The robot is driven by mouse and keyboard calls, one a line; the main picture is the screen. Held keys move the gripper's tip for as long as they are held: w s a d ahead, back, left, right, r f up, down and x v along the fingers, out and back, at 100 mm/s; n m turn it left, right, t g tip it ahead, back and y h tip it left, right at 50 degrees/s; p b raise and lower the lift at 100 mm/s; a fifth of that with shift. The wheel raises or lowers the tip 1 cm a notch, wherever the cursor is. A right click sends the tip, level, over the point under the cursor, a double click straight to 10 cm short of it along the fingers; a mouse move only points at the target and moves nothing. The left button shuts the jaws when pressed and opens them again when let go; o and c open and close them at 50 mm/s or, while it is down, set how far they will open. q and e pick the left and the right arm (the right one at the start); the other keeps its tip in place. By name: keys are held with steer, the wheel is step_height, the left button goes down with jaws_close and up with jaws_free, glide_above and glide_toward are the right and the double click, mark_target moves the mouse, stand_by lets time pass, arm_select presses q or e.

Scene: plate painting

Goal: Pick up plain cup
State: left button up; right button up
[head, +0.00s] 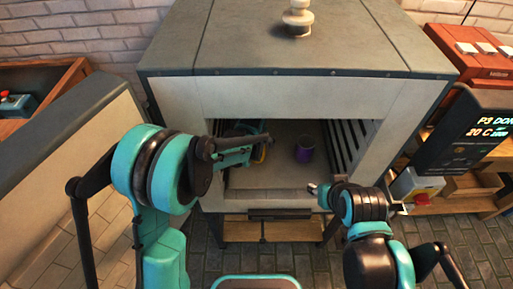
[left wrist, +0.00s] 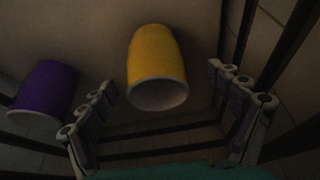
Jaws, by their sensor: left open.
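A yellow cup (left wrist: 157,60) is between the spread fingers of my left gripper (left wrist: 160,85) in the left wrist view, with no finger visibly touching it. A purple cup (left wrist: 45,86) lies outside the left finger in that view. In the head view my left gripper (head: 255,147) reaches into the kiln chamber and hides most of the yellow cup (head: 259,154). The purple cup (head: 304,150) stands to its right on the chamber floor. Neither cup shows a clear pattern. My right gripper (head: 317,189) is outside, near the opening's lower right; its jaws are too small to read.
The kiln (head: 300,97) has walls close around the opening, with slotted ribs (head: 347,146) on the right inner wall. Its open door (head: 60,170) stands at the left. A control display (head: 480,130) is at the right. The chamber floor (head: 275,178) near the front is clear.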

arm_select(q)
steer(key=shift+b+x, duration=0.35)
steer(key=shift+x, duration=0.5)
steer(key=x, duration=0.1)
steer(key=b+x, duration=0.2)
steer(key=x, duration=0.1)
steer(key=shift+s+d+f, duration=0.1)
steer(key=shift+d+f, duration=0.05)
steer(key=shift+d, duration=0.15)
steer(key=c, duration=1.5)
